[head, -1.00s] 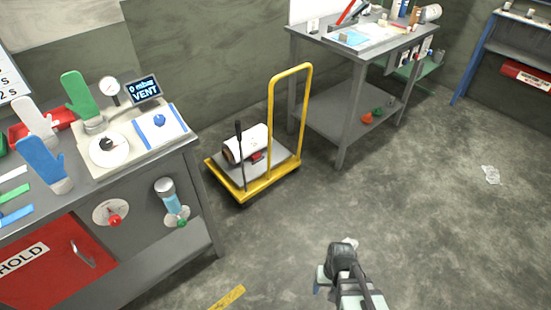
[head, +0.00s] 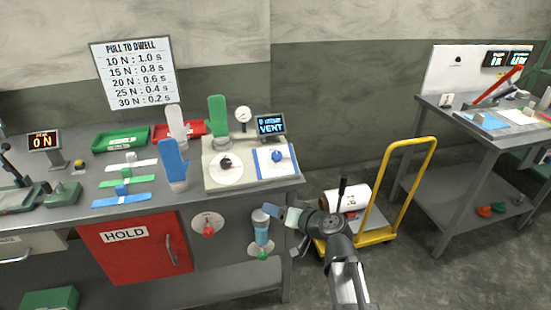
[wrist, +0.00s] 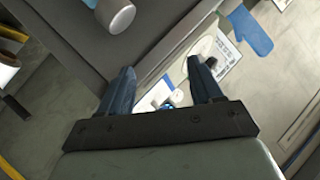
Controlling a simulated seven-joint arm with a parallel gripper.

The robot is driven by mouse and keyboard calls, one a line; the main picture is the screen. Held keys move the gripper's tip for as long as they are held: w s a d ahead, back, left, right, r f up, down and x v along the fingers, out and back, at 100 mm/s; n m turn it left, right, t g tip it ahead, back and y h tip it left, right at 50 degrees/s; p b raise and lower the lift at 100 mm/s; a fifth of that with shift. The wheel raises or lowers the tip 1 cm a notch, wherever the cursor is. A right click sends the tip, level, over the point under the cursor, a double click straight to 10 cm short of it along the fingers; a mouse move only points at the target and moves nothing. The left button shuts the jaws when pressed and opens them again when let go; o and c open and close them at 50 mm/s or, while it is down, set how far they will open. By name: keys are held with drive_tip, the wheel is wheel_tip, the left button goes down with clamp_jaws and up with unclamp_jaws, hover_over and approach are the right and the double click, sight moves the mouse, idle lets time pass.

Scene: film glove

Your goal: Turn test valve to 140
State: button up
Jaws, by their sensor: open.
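The tester (head: 212,184) sits at the bench's right end. It carries a round white dial with a black knob (head: 226,164), a blue knob (head: 277,155) on a blue-edged white plate, a gauge (head: 243,114) and a display (head: 270,125) reading VENT; its upper line seems to be 0 mbar. No label shows which knob is the test valve. My gripper (head: 280,212) is open and empty, in front of the bench's right end, apart from the knobs. In the wrist view my gripper's fingers (wrist: 161,88) are spread, with the blue knob (wrist: 178,97) beyond them and the dial partly behind the right finger.
A green glove (head: 218,115) stands on the tester, with blue (head: 174,160) and white (head: 176,123) gloves left of it. A red knob (head: 209,231) and a grey-capped cylinder (head: 261,228) are on the bench front. A yellow trolley (head: 378,236) stands right of the bench.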

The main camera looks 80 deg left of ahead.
drive_tip(key=w+a+r+y, duration=0.2)
drive_tip(key=a+r+y, duration=0.1)
drive_tip(key=a+r, duration=0.1)
drive_tip(key=n+t+y, duration=0.3)
drive_tip(key=n, duration=0.2)
approach(275, 151)
drive_tip(key=x, duration=0.3)
drive_tip(key=f+x, duration=0.1)
drive_tip(key=x, duration=0.6)
drive_tip(key=shift+a+f, duration=0.2)
drive_tip(key=shift+a, duration=0.25)
drive_tip(key=shift+c, duration=0.4)
drive_tip(key=c, duration=0.9)
drive_tip(key=shift+t, duration=0.3)
